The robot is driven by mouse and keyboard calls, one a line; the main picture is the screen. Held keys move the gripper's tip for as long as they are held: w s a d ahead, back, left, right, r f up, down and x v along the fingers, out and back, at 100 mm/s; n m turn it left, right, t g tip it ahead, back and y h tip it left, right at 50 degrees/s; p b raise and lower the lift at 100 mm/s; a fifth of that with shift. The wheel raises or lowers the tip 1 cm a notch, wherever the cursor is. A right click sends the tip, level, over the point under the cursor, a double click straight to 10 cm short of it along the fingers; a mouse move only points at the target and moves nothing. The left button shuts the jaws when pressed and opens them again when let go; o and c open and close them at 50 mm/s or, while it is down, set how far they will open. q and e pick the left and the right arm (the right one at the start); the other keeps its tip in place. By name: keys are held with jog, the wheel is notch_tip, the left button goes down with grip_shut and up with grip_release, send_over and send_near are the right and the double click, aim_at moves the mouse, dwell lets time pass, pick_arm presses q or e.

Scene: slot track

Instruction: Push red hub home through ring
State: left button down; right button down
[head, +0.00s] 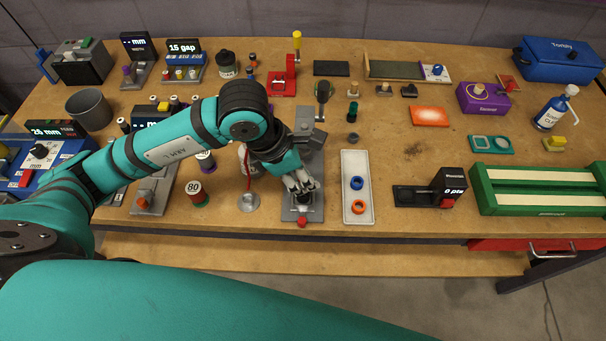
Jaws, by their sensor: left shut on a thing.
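My left gripper (303,196) reaches down over the front half of a grey slot track (312,155). Its fingers are shut on a small dark part (304,207) low on the track; the fingers hide most of it. A small red piece (302,222) shows at the track's front end, just in front of the fingertips; whether it is the red hub is unclear. A blue ring (357,183) and an orange ring (358,206) lie in the white tray on the right. My right gripper is out of view.
The white tray (350,160) stands close to the track's right side. A round metal base (248,202) with a red cord and a spool marked 80 (197,198) are on the left. A black display unit (425,196) stands farther right. The bench's front edge is close.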

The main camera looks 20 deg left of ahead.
pick_arm(q)
jog(key=shift+b, duration=0.3)
dwell(0.5)
jog(key=shift+f+b, duration=1.8)
jog(key=shift+b, duration=0.2)
jog(key=shift+r, duration=0.1)
jog(key=shift+r+p, duration=0.9)
jog(key=shift+r, duration=0.45)
jog(key=shift+f, duration=0.1)
jog(key=shift+b, duration=0.95)
dwell(0.7)
jog(key=shift+f+b, duration=1.55)
jog(key=shift+b, duration=0.3)
jog(key=c, duration=1.1)
grip_release()
jog(key=shift+c, duration=0.2)
